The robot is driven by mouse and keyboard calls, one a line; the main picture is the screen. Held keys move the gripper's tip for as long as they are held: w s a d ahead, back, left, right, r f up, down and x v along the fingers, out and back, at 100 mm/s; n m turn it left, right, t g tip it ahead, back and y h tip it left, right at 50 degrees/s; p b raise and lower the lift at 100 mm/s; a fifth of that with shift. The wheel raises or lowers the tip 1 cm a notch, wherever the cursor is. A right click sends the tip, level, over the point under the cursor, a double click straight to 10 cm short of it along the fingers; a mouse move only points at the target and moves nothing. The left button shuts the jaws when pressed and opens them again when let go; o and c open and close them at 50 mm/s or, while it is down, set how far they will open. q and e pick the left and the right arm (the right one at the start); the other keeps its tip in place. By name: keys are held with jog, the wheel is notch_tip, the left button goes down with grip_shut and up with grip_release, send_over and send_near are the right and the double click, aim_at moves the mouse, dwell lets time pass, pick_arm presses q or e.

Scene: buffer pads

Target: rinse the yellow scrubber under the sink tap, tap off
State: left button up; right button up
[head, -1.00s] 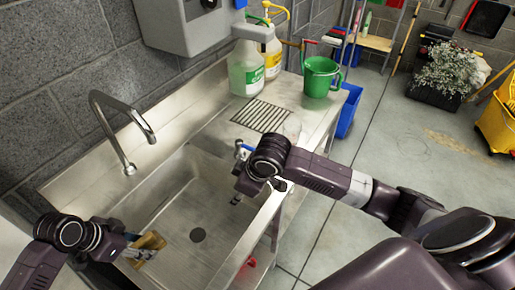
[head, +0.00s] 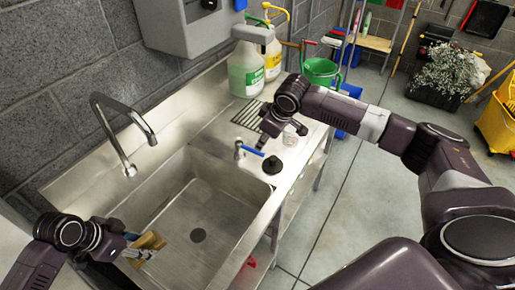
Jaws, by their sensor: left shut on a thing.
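The yellow scrubber (head: 152,240) is held by my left gripper (head: 142,246) at the lower left, over the near left part of the sink basin (head: 205,205). The gripper is shut on it and hides part of it. The bent metal tap (head: 122,118) stands at the back left of the basin, and I see no water from its spout. A blue lever (head: 252,151) sits on a small metal valve at the basin's right edge. My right gripper (head: 281,136) is above the counter, just beyond the lever and apart from it. Its fingers look spread and empty.
A round black object (head: 272,165) stands on the rim beside the lever. A grey wall box (head: 185,25) hangs above.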

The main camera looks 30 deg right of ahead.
aim_at(256, 151)
jog(key=p+x, duration=0.1)
jog(key=x, duration=0.7)
jog(key=shift+w+f, duration=0.15)
jog(key=shift+f, duration=0.2)
jog(key=shift+c, duration=0.3)
grip_shut()
